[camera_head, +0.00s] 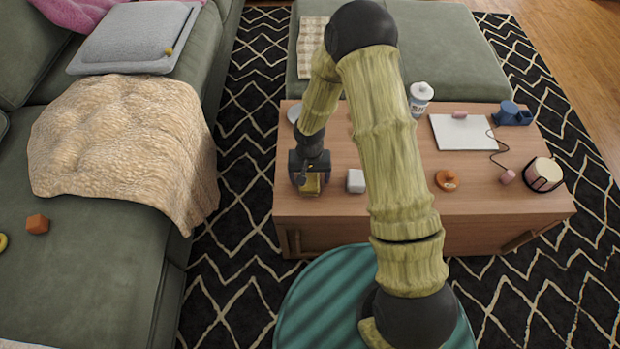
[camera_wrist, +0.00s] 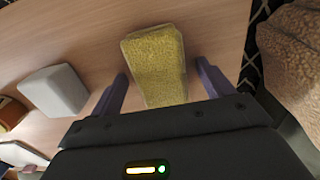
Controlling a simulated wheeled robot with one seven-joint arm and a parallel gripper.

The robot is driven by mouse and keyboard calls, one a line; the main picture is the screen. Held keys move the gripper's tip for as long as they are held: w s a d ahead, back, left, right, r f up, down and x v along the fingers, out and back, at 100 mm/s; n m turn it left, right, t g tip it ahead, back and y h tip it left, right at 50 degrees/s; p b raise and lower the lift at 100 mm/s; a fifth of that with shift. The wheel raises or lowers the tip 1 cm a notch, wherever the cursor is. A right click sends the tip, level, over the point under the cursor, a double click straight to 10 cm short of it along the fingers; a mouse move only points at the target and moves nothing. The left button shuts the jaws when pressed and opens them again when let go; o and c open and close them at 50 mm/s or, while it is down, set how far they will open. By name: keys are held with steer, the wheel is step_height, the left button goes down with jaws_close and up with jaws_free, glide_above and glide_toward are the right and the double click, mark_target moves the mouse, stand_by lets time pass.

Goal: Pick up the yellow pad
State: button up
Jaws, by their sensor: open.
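The yellow pad (camera_wrist: 155,66) is a rough-textured yellow block with a pale edge, on the wooden coffee table. In the wrist view it lies between and a little beyond the two fingers of my gripper (camera_wrist: 163,88), which are open, with a gap on each side. In the head view my gripper (camera_head: 309,190) points down over the table's left front part. A bit of the yellow pad (camera_head: 312,184) shows there, mostly hidden by the gripper.
The coffee table (camera_head: 480,207) holds a white block (camera_head: 355,181) just right of my gripper. Farther right are an orange ring-shaped thing (camera_head: 446,180), a white board (camera_head: 462,132) and a drum-like thing (camera_head: 543,175). The green sofa (camera_head: 105,265) with a beige blanket (camera_head: 125,145) stands left.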

mark_target(309, 176)
steer(key=shift+s, duration=0.1)
stand_by(0.3)
steer(key=c, duration=1.1)
step_height(309, 176, up, 10)
steer(key=p, duration=0.3)
steer(key=shift+r+p, duration=0.1)
steer(key=shift+p, duration=0.3)
steer(key=shift+c, duration=0.2)
